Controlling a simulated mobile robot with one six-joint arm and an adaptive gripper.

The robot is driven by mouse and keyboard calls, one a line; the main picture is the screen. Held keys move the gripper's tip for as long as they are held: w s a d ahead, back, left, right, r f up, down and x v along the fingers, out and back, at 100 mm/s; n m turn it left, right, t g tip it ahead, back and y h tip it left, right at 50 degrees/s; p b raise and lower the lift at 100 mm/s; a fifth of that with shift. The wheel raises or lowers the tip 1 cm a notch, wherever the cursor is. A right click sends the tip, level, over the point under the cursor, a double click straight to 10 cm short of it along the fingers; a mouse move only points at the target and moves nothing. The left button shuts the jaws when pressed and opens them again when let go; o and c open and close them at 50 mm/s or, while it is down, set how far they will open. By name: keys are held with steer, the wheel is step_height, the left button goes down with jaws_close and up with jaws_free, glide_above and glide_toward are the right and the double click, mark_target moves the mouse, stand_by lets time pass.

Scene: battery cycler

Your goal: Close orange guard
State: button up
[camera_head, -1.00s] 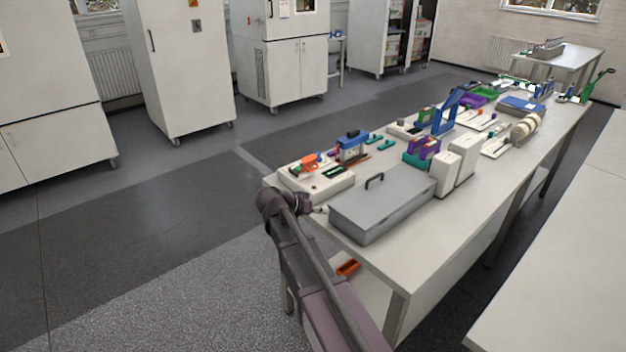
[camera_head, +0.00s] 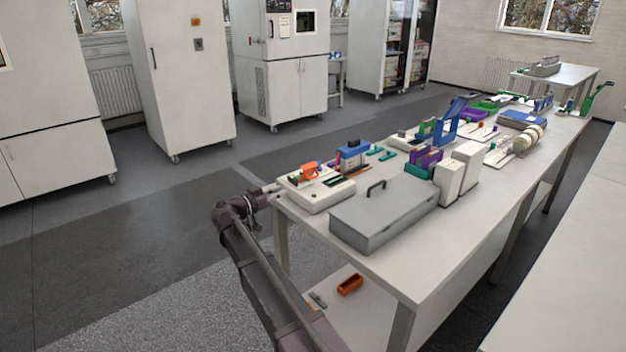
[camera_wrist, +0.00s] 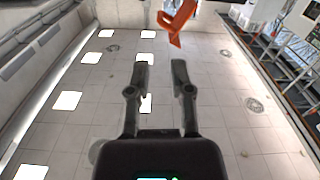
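The orange guard (camera_head: 310,170) is a small orange part on a pale device base (camera_head: 318,196) at the near left end of the long table. In the wrist view an orange piece (camera_wrist: 176,22), which looks like the same guard, stands beyond my fingertips at the top, partly cut off. My gripper (camera_wrist: 160,62) is open, with nothing between its two dark fingers. In the head view my gripper (camera_head: 272,188) is small, just left of the device, apart from the guard. How far the guard is swung is too small to tell.
A grey lidded case (camera_head: 384,212) stands beside the device. A blue part (camera_head: 352,155) rises behind the guard, and white blocks (camera_head: 459,170) stand farther right. An orange bin (camera_head: 350,285) lies on the lower shelf. The floor left of the table is open.

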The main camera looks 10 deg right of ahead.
mark_target(313, 177)
steer(key=shift+d, duration=0.15)
steer(key=x, duration=1.3)
steer(key=shift+w+d, duration=0.2)
jaws_close()
